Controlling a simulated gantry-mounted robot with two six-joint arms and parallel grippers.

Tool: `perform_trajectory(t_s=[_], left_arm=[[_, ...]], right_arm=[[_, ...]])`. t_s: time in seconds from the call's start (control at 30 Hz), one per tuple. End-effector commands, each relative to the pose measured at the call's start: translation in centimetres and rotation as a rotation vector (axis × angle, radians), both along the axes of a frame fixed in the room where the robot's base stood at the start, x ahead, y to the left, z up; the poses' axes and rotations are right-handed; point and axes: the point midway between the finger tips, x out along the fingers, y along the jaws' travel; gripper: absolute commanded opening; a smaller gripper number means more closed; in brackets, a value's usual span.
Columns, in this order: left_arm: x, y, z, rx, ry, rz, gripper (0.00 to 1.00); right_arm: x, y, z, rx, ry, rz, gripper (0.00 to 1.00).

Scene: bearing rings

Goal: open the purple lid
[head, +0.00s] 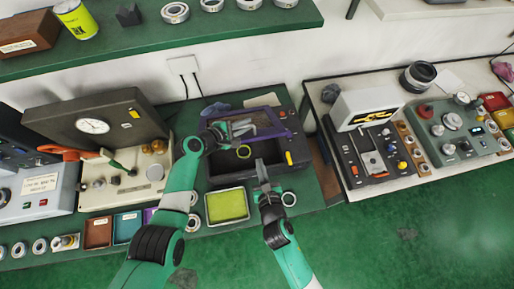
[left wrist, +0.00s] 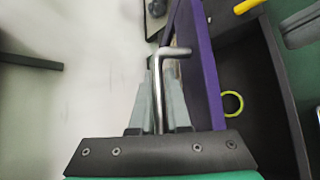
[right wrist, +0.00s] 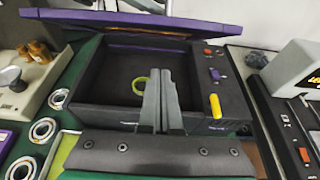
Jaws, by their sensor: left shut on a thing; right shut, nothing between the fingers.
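The purple lid (head: 289,134) is raised over a dark box (head: 217,170) at the centre of the bench. Its edge shows in the left wrist view (left wrist: 203,62) and across the top of the right wrist view (right wrist: 75,17). My left gripper (head: 236,129) is at the lid; its fingers (left wrist: 160,85) are shut on a bent metal rod (left wrist: 159,90), whose bent end points toward the lid. Whether the rod touches the lid is unclear. My right gripper (head: 261,163) is shut and empty at the box's front side. A yellow-green ring (head: 244,151) lies inside the box.
A yellow handle (right wrist: 215,105) stands on the box's right panel. A green-yellow tray (head: 227,205) and bearing rings (head: 289,198) lie in front. A gauge unit (head: 92,126) is at the left. A shelf (head: 150,35) runs behind.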

Motion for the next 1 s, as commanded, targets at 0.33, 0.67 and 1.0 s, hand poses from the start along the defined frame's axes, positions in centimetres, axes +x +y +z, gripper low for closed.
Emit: perform_trajectory(t_s=[0.33, 0.67, 1.0], left_arm=[[0.0, 0.1, -0.1, 0.002, 0.000, 0.003, 0.00], [0.0, 0.1, -0.1, 0.002, 0.000, 0.003, 0.00], [0.0, 0.1, -0.1, 0.002, 0.002, 0.002, 0.00]], right_arm=[[4.3, 1.0, 1.4, 0.002, -0.004, -0.003, 0.00], [4.9, 1.2, 2.2, 0.001, -0.001, -0.001, 0.00], [5.9, 1.5, 3.9, 0.003, -0.005, -0.002, 0.00]])
